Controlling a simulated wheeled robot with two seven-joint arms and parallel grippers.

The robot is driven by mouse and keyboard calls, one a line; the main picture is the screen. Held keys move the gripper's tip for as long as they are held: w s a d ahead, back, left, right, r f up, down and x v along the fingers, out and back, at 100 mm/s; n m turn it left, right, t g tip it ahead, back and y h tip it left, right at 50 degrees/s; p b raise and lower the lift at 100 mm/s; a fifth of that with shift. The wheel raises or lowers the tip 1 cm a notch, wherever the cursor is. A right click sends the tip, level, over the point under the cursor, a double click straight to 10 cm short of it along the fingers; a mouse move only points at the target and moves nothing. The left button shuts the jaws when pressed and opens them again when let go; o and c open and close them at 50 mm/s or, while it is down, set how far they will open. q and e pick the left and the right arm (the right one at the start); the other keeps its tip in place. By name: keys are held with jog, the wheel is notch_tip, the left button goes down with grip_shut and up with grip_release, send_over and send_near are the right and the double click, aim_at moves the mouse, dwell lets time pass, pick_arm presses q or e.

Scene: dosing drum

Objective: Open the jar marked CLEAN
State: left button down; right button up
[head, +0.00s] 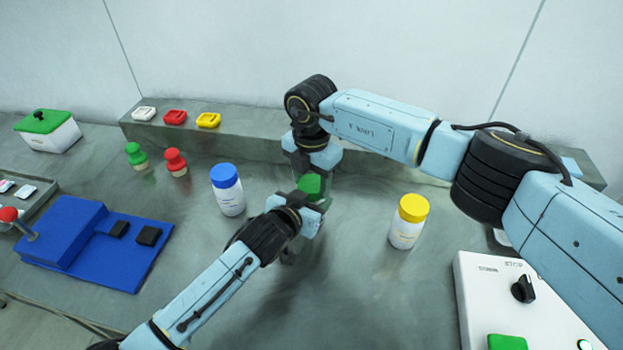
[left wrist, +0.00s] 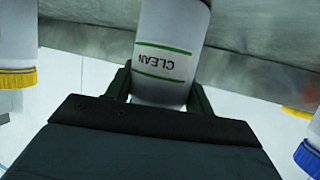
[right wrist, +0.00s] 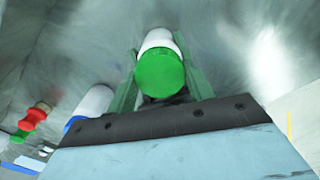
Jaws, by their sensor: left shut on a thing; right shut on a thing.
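The jar marked CLEAN (left wrist: 165,45) is a white jar with green lines on its label. It fills the gap between the fingers of my left gripper (left wrist: 160,90), which is shut on its body. Its green lid (head: 311,185) shows in the head view between my two grippers. My right gripper (head: 314,180) comes from above and is shut on the lid. In the right wrist view the lid (right wrist: 160,72) lies between the fingers, with the white body directly behind it; I see no gap between them. My left gripper (head: 298,213) hides most of the body in the head view.
A blue-capped jar (head: 227,190) stands left of the grippers, a yellow-capped jar (head: 408,222) right. A blue fixture (head: 65,232) lies at left, a white control box (head: 480,290) at front right. Behind runs a raised ledge (head: 255,142) with small coloured pieces.

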jog(key=n, duration=0.9)
jog(key=shift+n, duration=0.4)
jog(key=o, duration=1.1)
jog(key=shift+r, duration=0.1)
